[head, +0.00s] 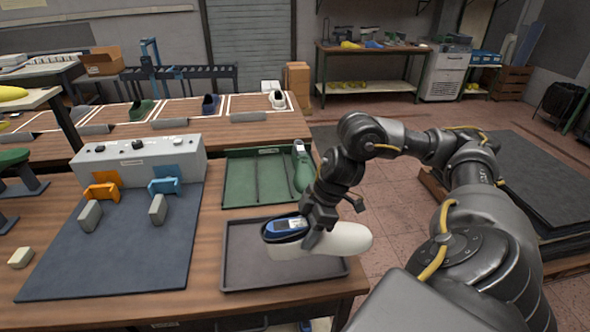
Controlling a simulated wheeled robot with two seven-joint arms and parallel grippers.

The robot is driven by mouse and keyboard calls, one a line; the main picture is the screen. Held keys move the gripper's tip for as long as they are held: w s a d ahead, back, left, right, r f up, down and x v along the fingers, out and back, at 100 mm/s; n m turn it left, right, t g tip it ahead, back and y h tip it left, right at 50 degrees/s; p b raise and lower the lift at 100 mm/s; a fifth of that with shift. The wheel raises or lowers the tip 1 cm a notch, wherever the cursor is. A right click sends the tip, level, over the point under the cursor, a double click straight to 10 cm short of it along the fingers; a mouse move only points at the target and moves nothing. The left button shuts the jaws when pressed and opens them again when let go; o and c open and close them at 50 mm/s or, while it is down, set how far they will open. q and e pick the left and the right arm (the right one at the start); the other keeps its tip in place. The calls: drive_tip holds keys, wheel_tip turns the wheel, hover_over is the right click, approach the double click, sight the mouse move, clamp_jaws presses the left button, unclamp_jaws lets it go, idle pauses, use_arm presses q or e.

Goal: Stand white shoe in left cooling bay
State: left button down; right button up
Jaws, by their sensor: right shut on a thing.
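A white shoe (345,238) with a dark blue opening lies over the dark tray (240,278) at the right end of the near bench, its toe pointing right. My right gripper (312,236) reaches down from above and is shut on this shoe; its fingertips are partly hidden. I cannot tell whether the shoe touches the tray. On the far bench, white lines mark out bays (55,122). My left gripper is out of view.
A grey box (140,160) with orange and blue clamps stands behind a dark mat (120,245). Grey blocks (158,210) stand on the mat. The far bench's left part has bare room.

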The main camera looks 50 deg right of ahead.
drive_tip(key=shift+s+r, duration=0.2)
drive_tip(key=shift+s, duration=0.15)
